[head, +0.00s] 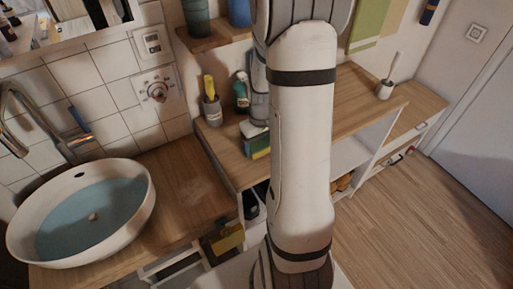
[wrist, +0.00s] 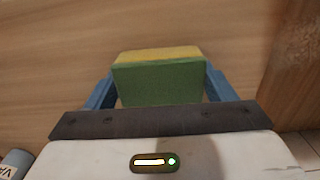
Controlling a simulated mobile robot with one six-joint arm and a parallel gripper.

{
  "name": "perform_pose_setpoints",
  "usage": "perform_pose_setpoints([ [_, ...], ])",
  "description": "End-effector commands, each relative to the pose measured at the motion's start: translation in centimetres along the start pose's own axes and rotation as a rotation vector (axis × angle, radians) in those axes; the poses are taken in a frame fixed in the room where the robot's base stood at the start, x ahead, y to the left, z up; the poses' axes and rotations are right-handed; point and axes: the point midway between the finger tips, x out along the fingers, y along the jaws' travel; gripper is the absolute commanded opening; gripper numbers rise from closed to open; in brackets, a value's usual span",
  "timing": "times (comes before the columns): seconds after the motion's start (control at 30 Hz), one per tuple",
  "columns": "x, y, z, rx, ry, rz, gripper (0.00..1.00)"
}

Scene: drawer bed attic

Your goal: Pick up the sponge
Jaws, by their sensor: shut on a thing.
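The sponge (wrist: 158,82) is a block with a green side and a yellow side. In the wrist view it sits between the two blue fingers of my gripper (wrist: 160,88), which are shut on its left and right sides. In the head view the sponge (head: 257,146) shows just left of my arm, over the wooden counter near the wall. My gripper (head: 254,130) is partly hidden behind my arm there. I cannot tell whether the sponge touches the counter.
A grey cup (head: 212,110) with a yellow item and a teal bottle (head: 241,92) stand close behind the sponge. A white basin (head: 80,212) with water is at left. A brush holder (head: 384,90) stands on the counter (head: 350,100) at right, which is otherwise mostly clear.

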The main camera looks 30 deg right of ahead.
Motion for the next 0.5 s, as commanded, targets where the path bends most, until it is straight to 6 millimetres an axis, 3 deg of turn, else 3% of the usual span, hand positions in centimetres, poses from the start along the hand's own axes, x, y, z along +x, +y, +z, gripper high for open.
perform_pose_setpoints([
  [0.27,-0.1,0.0,0.0,0.0,0.001,0.0,0.55],
  [0.37,-1.0,0.0,-0.1,0.0,0.004,0.001,0.55],
  [0.5,-3.6,0.1,-0.1,0.0,0.007,0.003,0.55],
])
